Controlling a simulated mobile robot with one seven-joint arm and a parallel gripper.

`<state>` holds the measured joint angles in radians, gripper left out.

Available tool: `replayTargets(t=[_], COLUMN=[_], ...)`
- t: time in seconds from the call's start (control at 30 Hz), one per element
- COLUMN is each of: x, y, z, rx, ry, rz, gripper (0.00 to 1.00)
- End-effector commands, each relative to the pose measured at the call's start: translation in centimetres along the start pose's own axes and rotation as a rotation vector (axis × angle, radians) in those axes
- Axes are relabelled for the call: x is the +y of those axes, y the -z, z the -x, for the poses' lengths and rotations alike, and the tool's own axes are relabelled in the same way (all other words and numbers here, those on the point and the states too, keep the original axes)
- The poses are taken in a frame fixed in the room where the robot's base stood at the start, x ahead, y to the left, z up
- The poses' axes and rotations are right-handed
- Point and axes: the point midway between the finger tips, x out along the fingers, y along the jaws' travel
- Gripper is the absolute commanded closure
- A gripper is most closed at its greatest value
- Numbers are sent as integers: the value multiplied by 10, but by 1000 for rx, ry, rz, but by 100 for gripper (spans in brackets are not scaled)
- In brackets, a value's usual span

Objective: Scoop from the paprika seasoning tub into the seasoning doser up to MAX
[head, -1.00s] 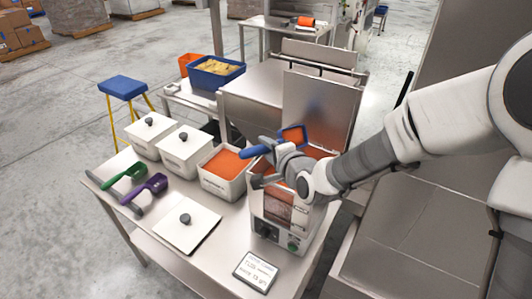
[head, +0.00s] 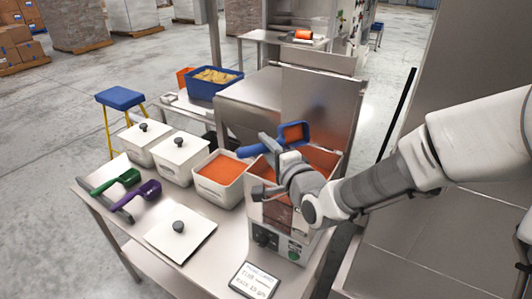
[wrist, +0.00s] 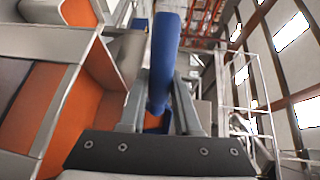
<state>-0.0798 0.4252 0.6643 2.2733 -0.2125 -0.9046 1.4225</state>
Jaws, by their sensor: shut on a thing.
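My gripper (head: 268,158) is shut on the handle of a blue scoop (head: 258,149), whose handle also runs between the fingers in the wrist view (wrist: 163,60). The scoop's bowl has orange-red powder in it and is over the seasoning doser (head: 285,246). The doser is a steel box with its top open; orange powder shows inside and through its front window. A MAX mark cannot be made out. The paprika seasoning tub (head: 216,197) is white, uncovered and holds orange-red powder, just left of the doser.
Two lidded white tubs (head: 180,163) stand left of the open one. A loose lid (head: 182,236), green scoop (head: 118,182), purple scoop (head: 138,195) and label card (head: 254,281) lie on the steel table. A raised steel panel (head: 317,110) stands behind the doser.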

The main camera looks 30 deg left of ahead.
Motion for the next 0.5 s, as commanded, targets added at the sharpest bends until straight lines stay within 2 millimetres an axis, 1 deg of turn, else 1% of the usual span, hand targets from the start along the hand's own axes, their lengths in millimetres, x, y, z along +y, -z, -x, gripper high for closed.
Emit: replayTargets(t=[0.03, 0.5], x=[4, 5], y=[0, 0], z=[0, 4], rx=[0, 0], ry=[13, 121], rz=[1, 0], gripper=[100, 100])
